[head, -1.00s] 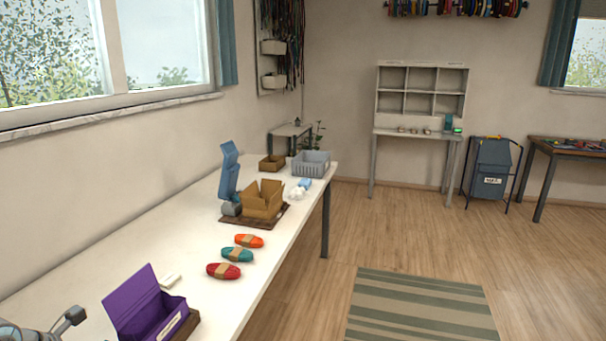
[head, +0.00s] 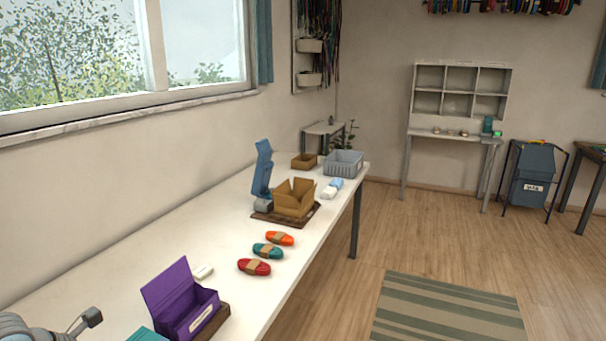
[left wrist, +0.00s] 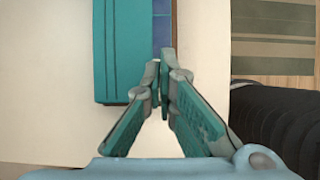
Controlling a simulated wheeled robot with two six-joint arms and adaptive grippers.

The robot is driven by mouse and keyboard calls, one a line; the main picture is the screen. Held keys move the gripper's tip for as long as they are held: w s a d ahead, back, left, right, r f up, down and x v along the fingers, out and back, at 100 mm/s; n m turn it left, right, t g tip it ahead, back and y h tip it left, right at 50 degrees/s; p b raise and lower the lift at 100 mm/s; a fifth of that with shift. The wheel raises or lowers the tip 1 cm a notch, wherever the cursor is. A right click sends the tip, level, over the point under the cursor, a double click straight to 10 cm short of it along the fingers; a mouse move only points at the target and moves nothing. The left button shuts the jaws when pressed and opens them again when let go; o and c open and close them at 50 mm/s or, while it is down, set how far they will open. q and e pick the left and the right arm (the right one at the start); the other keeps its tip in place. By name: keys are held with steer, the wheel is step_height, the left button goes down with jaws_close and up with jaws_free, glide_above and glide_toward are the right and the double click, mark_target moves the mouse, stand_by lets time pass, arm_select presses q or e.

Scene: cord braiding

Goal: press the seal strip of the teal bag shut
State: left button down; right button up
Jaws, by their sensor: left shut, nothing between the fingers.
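A flat teal piece (left wrist: 121,50) with ridged lines along its length lies at the upper left in the left wrist view; I take it for part of the teal bag. A blue strip with a brown edge shows just right of it. I cannot make out the seal strip. In the head view only a teal corner (head: 148,334) shows at the bottom edge. My left gripper (left wrist: 160,64), with teal finger pads, is shut and empty, its tips by the right edge of the teal piece. Contact cannot be told. My right gripper is not in view.
A purple open-lidded box (head: 185,300) stands beside the teal corner. A grey device (head: 50,333) is at the lower left. Red (head: 254,267), teal (head: 267,251) and orange (head: 279,238) cord bundles lie farther along the white table (head: 130,262). An open cardboard box (head: 294,199) stands beyond.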

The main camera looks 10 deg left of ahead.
arm_select(q)
steer(key=shift+f+b, duration=0.6)
steer(key=shift+f, duration=0.05)
steer(key=shift+r, duration=0.1)
stand_by(0.4)
step_height(320, 180, up, 8)
steer(key=p, duration=0.8)
